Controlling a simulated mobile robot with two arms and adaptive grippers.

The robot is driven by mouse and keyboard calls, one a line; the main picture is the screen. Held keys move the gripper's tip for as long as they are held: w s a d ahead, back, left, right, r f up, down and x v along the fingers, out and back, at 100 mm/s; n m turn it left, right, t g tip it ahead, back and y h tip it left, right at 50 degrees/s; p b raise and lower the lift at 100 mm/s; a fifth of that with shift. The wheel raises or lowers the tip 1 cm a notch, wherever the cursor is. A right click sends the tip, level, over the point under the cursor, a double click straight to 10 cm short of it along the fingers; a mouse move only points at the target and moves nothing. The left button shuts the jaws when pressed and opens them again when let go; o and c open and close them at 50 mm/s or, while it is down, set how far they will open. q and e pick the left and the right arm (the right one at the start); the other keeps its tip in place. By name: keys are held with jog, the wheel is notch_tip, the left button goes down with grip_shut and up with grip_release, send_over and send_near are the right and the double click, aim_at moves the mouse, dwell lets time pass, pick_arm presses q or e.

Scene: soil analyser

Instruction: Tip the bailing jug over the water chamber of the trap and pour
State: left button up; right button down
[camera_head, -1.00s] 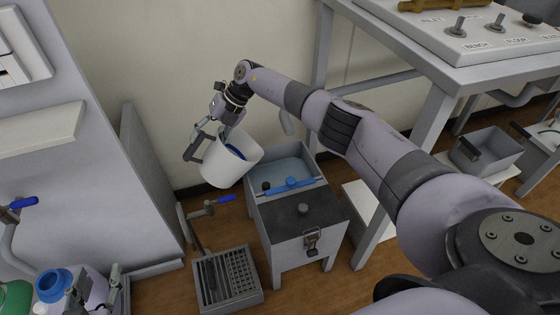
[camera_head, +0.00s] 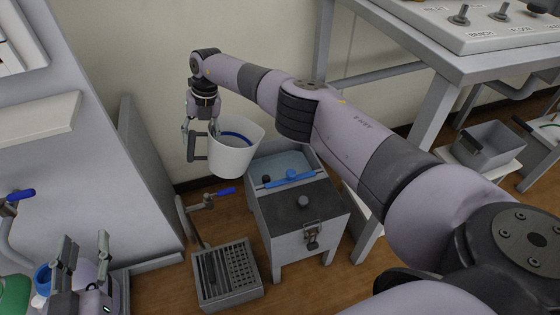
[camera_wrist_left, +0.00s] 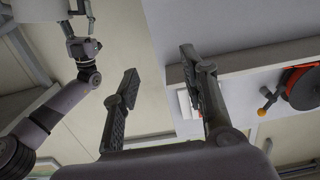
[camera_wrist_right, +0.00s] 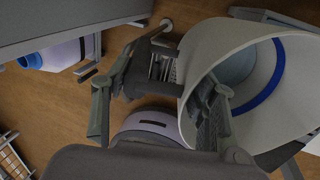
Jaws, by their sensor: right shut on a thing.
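The white bailing jug (camera_head: 232,158) hangs above the trap's back left corner in the head view, close to upright, its mouth upward. A blue ring shows inside; whether it holds water I cannot tell. My right gripper (camera_head: 198,136) is shut on the jug's dark handle at its left side; the handle also shows in the right wrist view (camera_wrist_right: 150,72). The grey trap (camera_head: 290,228) stands on the floor. Its open water chamber (camera_head: 288,163) is at the back, partly hidden by the jug. My left gripper (camera_head: 85,268) is open and empty at lower left.
A blue bar (camera_head: 290,178) crosses the trap beside its dark knobbed lid (camera_head: 303,204). A grated floor drain box (camera_head: 228,272) and a blue-handled tap (camera_head: 208,200) stand left of it. A bench leg (camera_head: 375,225) is close on the right. A blue-capped bottle (camera_head: 42,278) is at lower left.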

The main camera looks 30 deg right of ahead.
jog(key=shift+w+a+f+h+b, duration=0.1)
jog(key=shift+f+h+b, duration=0.4)
jog(key=shift+b, duration=0.65)
pick_arm(q)
notch_tip(320, 180, up, 10)
jog(key=s+t+h, duration=0.2)
jog(key=t, duration=0.4)
pick_arm(e)
jog(key=shift+r+p, duration=0.4)
jog(key=shift+p, duration=0.2)
jog(key=shift+r+p, duration=0.35)
jog(key=shift+r, duration=0.1)
jog(key=shift+r+p, duration=0.35)
jog(key=shift+r, duration=0.05)
pick_arm(q)
notch_tip(320, 180, down, 11)
jog(key=w+g+y, duration=0.2)
jog(key=g, duration=0.4)
jog(key=shift+r, duration=0.15)
pick_arm(e)
jog(key=shift+r, duration=0.3)
